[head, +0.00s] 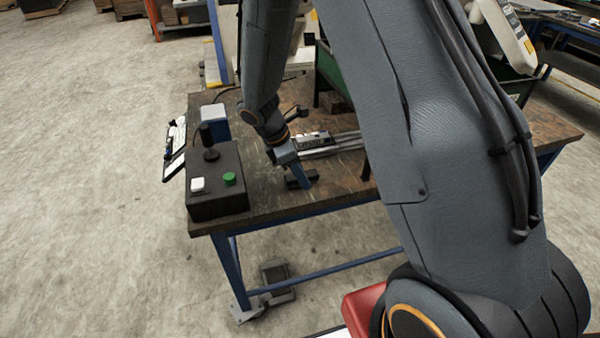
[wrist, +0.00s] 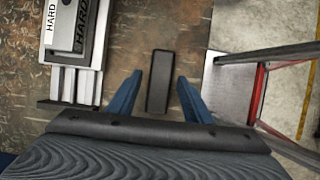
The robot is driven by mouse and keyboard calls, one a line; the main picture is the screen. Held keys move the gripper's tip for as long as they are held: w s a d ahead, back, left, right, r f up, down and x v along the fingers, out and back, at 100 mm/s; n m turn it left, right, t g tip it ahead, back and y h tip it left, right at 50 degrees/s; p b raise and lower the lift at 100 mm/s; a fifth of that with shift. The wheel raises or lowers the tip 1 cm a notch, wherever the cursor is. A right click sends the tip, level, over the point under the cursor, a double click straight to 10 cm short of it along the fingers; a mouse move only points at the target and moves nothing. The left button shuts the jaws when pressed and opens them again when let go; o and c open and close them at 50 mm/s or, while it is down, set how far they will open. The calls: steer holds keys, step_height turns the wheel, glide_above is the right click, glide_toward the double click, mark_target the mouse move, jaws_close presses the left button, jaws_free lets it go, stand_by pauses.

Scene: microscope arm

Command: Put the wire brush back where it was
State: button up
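A dark oblong block (wrist: 161,82), which may be the wire brush, lies on the worn brown tabletop; no bristles show. In the head view a dark piece (head: 294,183) beside my fingers looks like the same block. My gripper (wrist: 159,77) is open, its two blue fingers apart on either side of the block's near part, with gaps on both sides. In the head view my gripper (head: 303,176) points down close above the table near its front edge. I cannot tell the height of the fingertips above the table.
A grey device marked HARD (wrist: 75,35) on metal rails stands left of the block in the wrist view. A green bin (head: 328,68) is behind.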

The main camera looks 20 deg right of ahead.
steer(key=b+v, duration=0.2)
steer(key=v, duration=1)
steer(key=s+d+m+y, duration=0.2)
steer(key=s+m, duration=0.6)
steer(key=m, duration=0.1)
steer(key=s+d+m+y, duration=0.2)
steer(key=s+d+m, duration=0.1)
steer(key=s+m, duration=0.6)
steer(key=shift+s+f+t, duration=0.15)
steer(key=shift+f+t, duration=0.05)
steer(key=shift+t, duration=0.2)
